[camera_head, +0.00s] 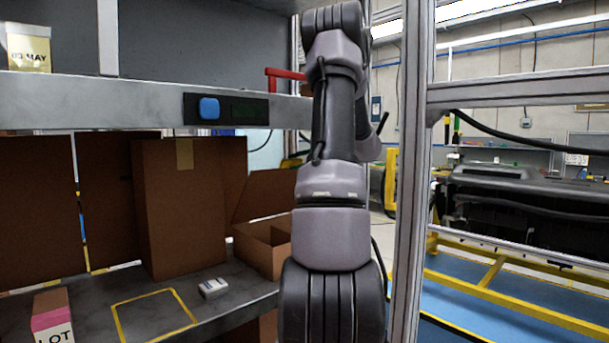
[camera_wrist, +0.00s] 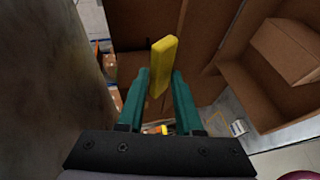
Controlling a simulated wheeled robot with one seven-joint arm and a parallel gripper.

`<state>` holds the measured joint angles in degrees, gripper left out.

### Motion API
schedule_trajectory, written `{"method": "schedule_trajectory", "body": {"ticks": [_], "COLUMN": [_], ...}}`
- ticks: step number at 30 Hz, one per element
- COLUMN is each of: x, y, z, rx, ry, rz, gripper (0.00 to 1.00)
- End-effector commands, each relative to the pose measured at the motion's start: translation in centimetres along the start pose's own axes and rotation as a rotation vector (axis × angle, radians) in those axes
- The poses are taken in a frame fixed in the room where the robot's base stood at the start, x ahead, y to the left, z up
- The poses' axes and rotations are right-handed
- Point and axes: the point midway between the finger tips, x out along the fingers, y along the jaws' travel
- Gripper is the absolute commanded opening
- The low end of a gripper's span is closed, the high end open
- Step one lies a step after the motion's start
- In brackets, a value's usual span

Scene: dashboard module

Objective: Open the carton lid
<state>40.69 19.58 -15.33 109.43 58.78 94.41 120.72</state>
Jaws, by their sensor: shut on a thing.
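In the wrist view my gripper (camera_wrist: 161,76) has two green fingers shut on a yellow bar (camera_wrist: 164,62), which sticks out past the fingertips. Brown cardboard panels lie beyond it; I cannot tell whether the bar touches them. An open brown carton (camera_wrist: 265,100) with a raised flap is at the right of that view. In the head view a small brown carton (camera_head: 262,248) with a raised flap (camera_head: 275,193) stands on the lower shelf beside my arm. A tall carton (camera_head: 195,210) with tape at its top stands left of it. My gripper is hidden in the head view.
A metal shelf edge (camera_head: 120,97) with a blue button (camera_head: 209,108) runs above the cartons, and a post (camera_head: 405,170) stands right of my arm. A small white box (camera_head: 213,288), a yellow outline (camera_head: 155,312) and a pink-banded box (camera_head: 51,318) are on the lower shelf.

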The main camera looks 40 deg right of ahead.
Motion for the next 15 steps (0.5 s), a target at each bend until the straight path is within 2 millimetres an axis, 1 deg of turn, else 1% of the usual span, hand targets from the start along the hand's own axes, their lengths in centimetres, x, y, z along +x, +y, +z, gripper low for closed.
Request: {"method": "schedule_trajectory", "body": {"ticks": [1,6,15], "x": [0.5,1.11,1.35], "y": [0.24,0.95,1.1], "z": [0.08,0.34,0.42], "rx": [-0.001,0.001,0.001], "ry": [0.003,0.003,0.003], "rz": [-0.003,-0.005,-0.006], "gripper": [0.0,0.0,0.0]}}
